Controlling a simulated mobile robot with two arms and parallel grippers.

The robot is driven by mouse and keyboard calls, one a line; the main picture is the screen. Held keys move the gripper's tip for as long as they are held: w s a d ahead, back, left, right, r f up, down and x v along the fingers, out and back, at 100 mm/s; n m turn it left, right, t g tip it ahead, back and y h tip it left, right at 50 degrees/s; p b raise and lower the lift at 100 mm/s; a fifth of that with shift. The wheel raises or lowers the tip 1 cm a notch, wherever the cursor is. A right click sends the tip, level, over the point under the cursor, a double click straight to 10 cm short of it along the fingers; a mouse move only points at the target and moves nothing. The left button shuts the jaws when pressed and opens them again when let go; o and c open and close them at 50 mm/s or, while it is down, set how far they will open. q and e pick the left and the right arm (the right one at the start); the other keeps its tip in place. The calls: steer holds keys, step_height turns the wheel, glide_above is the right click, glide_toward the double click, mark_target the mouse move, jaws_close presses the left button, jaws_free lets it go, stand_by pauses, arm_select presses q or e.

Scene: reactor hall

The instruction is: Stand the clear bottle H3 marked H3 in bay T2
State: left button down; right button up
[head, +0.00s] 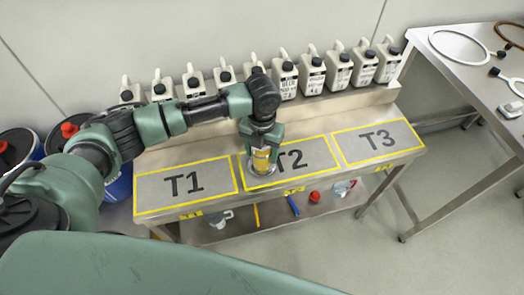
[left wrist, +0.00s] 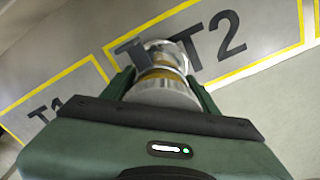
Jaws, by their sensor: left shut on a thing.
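My left gripper (head: 262,142) points down over the left part of bay T2 (head: 318,168) and is shut on a clear bottle (head: 261,162) with yellowish contents. The bottle is upright, close to the bay's left yellow line. I cannot tell whether its base touches the bench. In the left wrist view the bottle (left wrist: 165,74) shows between the fingers, with a silvery top towards the camera, and part of bay T2 (left wrist: 268,35) lies beyond it. No H3 mark can be read. My right gripper is not in view.
Bays T1 (head: 210,192) and T3 (head: 400,145) flank T2, both empty. Several white jugs (head: 284,78) line the ledge behind. A lower shelf holds a red-lidded item (head: 314,197) and tools. A steel table (head: 462,70) stands at right, blue drums (head: 121,183) at left.

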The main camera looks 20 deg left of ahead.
arm_select(q)
steer(key=shift+c, duration=2.2)
jaws_free()
step_height(320, 180, up, 12)
steer(key=shift+r+b, duration=0.1)
steer(key=shift+b, duration=0.25)
